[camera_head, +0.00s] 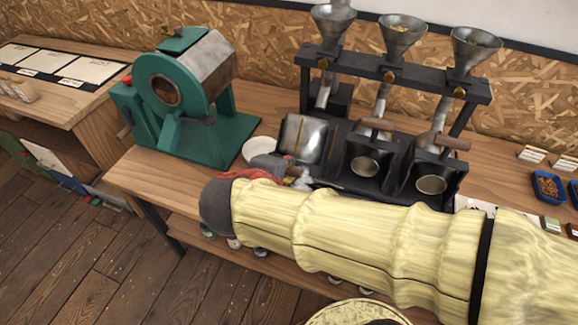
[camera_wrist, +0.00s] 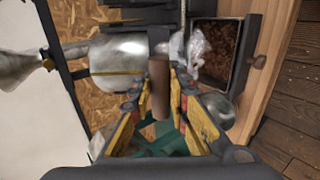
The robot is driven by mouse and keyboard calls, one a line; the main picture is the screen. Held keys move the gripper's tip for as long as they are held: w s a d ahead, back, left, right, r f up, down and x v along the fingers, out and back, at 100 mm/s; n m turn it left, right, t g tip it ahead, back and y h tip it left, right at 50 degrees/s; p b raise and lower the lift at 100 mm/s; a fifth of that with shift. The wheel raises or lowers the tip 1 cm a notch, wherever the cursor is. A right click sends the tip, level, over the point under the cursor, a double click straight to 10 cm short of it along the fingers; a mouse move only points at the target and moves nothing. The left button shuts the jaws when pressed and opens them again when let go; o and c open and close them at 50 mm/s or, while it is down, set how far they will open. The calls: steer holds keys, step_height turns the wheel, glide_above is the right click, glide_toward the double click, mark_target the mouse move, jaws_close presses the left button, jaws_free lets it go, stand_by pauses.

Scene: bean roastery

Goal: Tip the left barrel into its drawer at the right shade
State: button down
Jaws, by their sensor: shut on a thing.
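The left barrel (camera_head: 302,137), a metal drum, stands tipped in the dark rack; it also shows in the wrist view (camera_wrist: 118,62). The other two barrels' round mouths face forward. My gripper (camera_head: 285,172) is low in front of the left barrel. In the wrist view, my gripper (camera_wrist: 160,90) is shut on a brown wooden handle (camera_wrist: 159,75) beside the barrel. A dark-rimmed drawer (camera_wrist: 238,62) with a small knob holds brown beans (camera_wrist: 214,45). In the head view my sleeved arm hides the drawer area. A shiny crumpled whitish patch (camera_wrist: 198,46) lies between barrel and drawer; I cannot tell what it is.
A teal roaster (camera_head: 185,100) stands left on the bench, with a white dish (camera_head: 258,150) beside it. Metal funnels (camera_head: 402,34) stand above the rack. A blue bean tray (camera_head: 547,187) sits at right.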

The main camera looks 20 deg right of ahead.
steer(key=shift+s+a+f+b, duration=0.3)
steer(key=shift+s+a+f, duration=0.1)
steer(key=shift+f, duration=0.25)
steer(key=shift+d+f, duration=0.1)
steer(key=c, duration=1.7)
jaws_free()
steer(key=shift+s, duration=0.1)
steer(key=shift+r, duration=0.2)
steer(key=v, duration=1.2)
steer(key=shift+f, duration=0.1)
steer(key=shift+c, duration=0.5)
